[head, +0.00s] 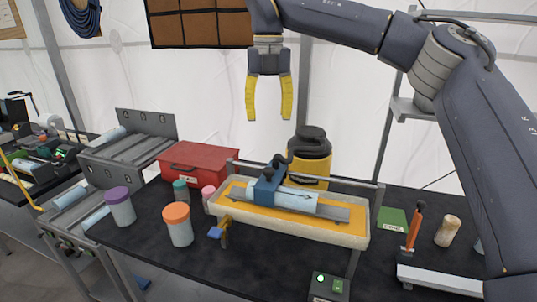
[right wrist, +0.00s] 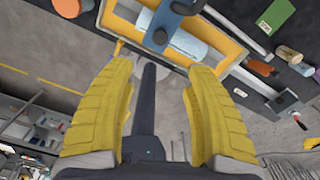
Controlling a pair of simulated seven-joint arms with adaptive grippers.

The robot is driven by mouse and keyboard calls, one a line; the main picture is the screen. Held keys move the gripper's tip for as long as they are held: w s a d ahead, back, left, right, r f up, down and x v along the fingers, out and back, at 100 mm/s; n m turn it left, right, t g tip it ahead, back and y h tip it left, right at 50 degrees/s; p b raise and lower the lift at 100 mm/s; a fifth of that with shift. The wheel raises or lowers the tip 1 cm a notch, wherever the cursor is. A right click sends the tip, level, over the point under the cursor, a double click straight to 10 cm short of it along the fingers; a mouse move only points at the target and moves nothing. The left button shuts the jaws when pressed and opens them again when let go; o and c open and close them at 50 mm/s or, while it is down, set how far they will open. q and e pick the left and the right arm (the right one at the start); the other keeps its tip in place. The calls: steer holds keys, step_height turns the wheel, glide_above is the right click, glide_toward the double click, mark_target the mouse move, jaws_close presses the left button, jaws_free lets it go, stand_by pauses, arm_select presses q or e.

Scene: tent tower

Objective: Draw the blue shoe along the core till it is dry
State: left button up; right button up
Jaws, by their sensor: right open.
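The core (head: 291,198) is a pale cylinder lying lengthwise on a grey bed in the long tray (head: 290,231). The blue shoe (head: 266,191) sits over the core toward its left end, with a dark hose or handle rising from its top. In the right wrist view the shoe (right wrist: 160,30) and core (right wrist: 183,46) show beyond my fingers. My right gripper (head: 268,118) hangs above the tray, fingers pointing down, open and empty, well clear of the shoe. It also shows in the right wrist view (right wrist: 160,88). My left gripper is not in view.
A yellow canister (head: 312,160) with a black top stands behind the tray. A red toolbox (head: 199,160) is behind left. Jars with purple (head: 121,208) and orange (head: 178,226) lids stand left. A control box (head: 329,287) is in front; a green block (head: 392,220) lies right.

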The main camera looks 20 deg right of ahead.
mark_target(269, 169)
step_height(269, 169, down, 16)
steer(key=shift+f, duration=0.15)
stand_by(0.7)
steer(key=shift+c, duration=0.5)
jaws_close()
